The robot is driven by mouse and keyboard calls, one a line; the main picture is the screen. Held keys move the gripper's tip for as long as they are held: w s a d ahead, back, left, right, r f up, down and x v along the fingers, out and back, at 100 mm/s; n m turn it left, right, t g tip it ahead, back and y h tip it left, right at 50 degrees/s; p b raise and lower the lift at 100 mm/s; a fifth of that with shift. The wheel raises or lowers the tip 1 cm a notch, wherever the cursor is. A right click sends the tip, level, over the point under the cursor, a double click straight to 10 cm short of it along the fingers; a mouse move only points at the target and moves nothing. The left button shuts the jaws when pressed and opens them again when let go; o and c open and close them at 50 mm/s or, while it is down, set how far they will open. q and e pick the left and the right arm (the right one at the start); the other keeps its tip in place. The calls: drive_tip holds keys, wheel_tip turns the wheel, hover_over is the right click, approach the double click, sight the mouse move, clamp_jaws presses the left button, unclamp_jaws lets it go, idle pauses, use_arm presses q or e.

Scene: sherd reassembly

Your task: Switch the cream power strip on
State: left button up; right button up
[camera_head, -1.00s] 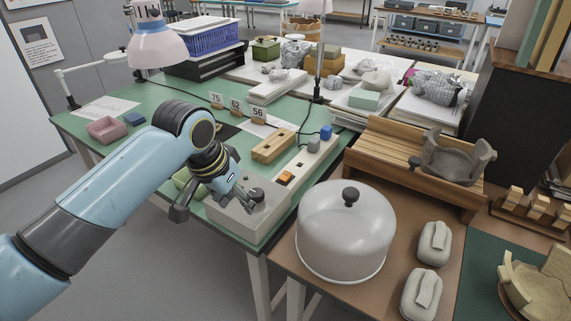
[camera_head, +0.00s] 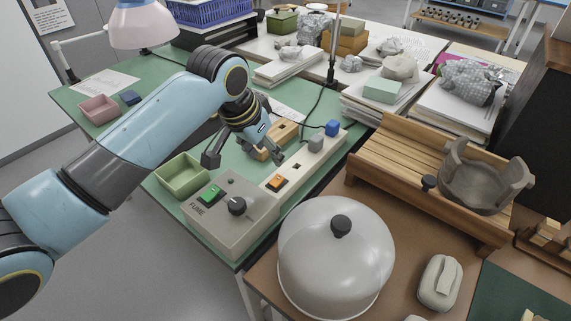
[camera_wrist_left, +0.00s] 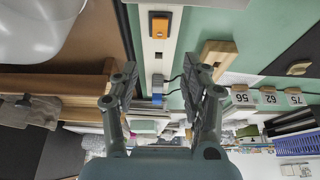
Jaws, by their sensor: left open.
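The cream power strip (camera_head: 298,163) lies lengthwise on the green table, right of the grey control box. Its orange rocker switch (camera_head: 278,182) is at the near end; a grey plug (camera_head: 316,142) and a blue plug (camera_head: 332,127) sit toward the far end. In the left wrist view the strip (camera_wrist_left: 158,58) runs upright between the fingers, with the orange switch (camera_wrist_left: 159,25) near the top edge. Whether the switch is on cannot be told. My left gripper (camera_head: 243,154) is open and empty, above the table, left of the strip's middle. My right gripper is not in view.
The grey FUME box (camera_head: 231,208) has a green switch and a black knob. A green tray (camera_head: 182,176) and a wooden block (camera_head: 279,139) lie close to the gripper. A white dome with a black knob (camera_head: 337,255) stands in front. A wooden rack (camera_head: 385,165) stands at right.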

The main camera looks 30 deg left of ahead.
sight(280, 176)
use_arm(q)
drive_tip(key=x, duration=0.4)
drive_tip(key=shift+d+f+b, duration=0.15)
drive_tip(key=shift+f+b, duration=0.2)
drive_tip(key=shift+f, duration=0.1)
drive_tip(key=x, duration=0.4)
drive_tip(key=shift+w+b, duration=0.1)
drive_tip(key=shift+b, duration=0.25)
drive_tip(key=shift+w+f, duration=0.2)
drive_tip(key=shift+f, duration=0.25)
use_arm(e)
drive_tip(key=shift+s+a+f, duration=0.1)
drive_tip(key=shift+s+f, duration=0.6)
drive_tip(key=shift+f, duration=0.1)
use_arm(q)
clamp_jaws()
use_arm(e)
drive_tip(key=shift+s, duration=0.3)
